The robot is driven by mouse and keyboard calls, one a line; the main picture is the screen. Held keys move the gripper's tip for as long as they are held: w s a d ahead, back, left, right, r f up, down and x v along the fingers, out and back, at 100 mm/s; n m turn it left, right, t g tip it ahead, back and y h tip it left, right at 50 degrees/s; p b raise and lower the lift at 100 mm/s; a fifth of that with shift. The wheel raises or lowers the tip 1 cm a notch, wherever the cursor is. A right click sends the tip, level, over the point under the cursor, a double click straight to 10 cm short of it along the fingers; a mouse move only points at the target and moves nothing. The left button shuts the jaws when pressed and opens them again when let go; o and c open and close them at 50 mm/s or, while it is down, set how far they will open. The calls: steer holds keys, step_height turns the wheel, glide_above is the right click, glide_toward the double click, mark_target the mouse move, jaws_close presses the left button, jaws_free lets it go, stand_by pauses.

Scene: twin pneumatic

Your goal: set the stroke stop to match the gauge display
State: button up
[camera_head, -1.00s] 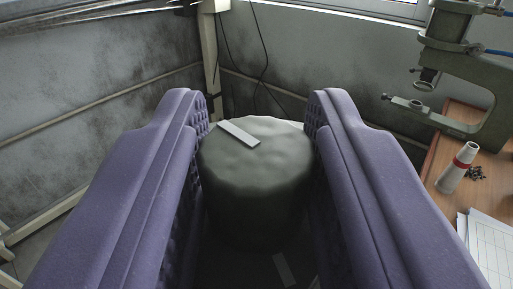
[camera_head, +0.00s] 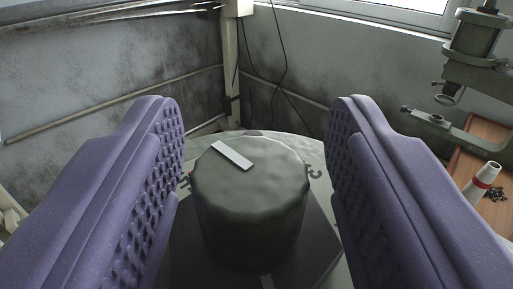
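The stroke stop looks to be the dark grey-green round knob (camera_head: 250,200) in the lower middle of the view, with a pale bar mark (camera_head: 232,155) on its top pointing to the upper left. It stands on a pale round dial plate (camera_head: 318,165) with partly hidden dark markings. My gripper (camera_head: 252,120) has its two purple padded fingers spread on either side of the knob, with a visible gap on both sides. It holds nothing. No gauge display can be made out in this view.
A grey-green clamp-like press (camera_head: 470,75) stands at the upper right by a wooden bench (camera_head: 490,135). Cables hang along the stained grey wall (camera_head: 110,85) behind.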

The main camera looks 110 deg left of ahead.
steer(key=v, duration=0.8)
steer(key=shift+o, duration=0.2)
steer(key=shift+a+b, duration=0.15)
steer(key=shift+b, duration=0.15)
